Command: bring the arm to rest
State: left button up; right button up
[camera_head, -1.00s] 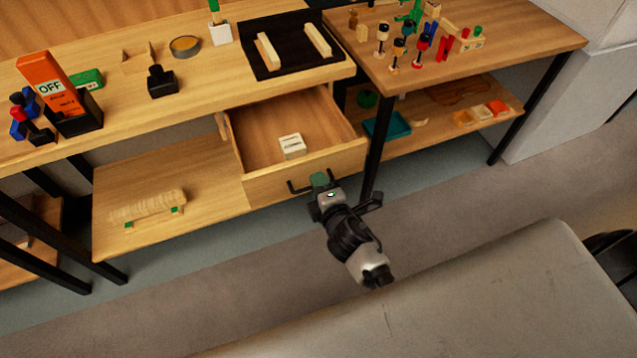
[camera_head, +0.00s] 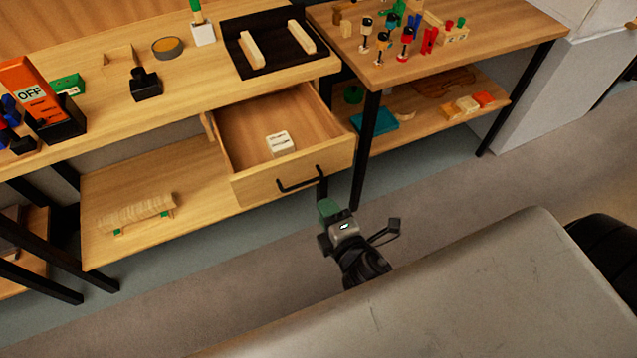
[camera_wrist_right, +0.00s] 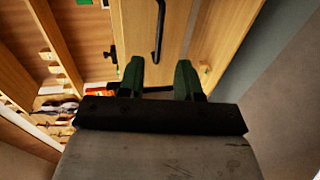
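My right gripper (camera_head: 328,208) hangs in front of the open drawer (camera_head: 262,187), just below and right of its black handle (camera_head: 299,180), apart from it. In the right wrist view its two green fingers (camera_wrist_right: 160,78) are spread with nothing between them. The handle (camera_wrist_right: 158,30) lies beyond the fingertips in that view, on the wooden drawer front (camera_wrist_right: 135,30). My left gripper is out of view.
A small white box (camera_head: 280,143) lies in the drawer. The bench (camera_head: 110,105) above holds a black tray (camera_head: 262,62) and tools. A second table (camera_head: 480,40) at right carries several small pegs and clamps. The floor (camera_head: 440,195) in front is clear.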

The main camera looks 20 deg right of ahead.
jog(key=s+f+m+g, duration=0.3)
jog(key=s+f, duration=0.1)
jog(key=f, duration=0.8)
jog(key=s+f+m+g, duration=0.3)
jog(key=s+f+g, duration=0.1)
jog(key=f, duration=0.7)
jog(key=s+d+f+m+g, duration=0.2)
jog(key=s+f+m, duration=0.1)
jog(key=s+f, duration=0.2)
jog(key=s+d+f+m+g+p, duration=0.1)
jog(key=s+f, duration=0.4)
jog(key=s, duration=0.5)
jog(key=s+d+f+m+g, duration=0.4)
jog(key=s+f+m, duration=0.2)
jog(key=s, duration=0.2)
jog(key=shift+g+h, duration=0.3)
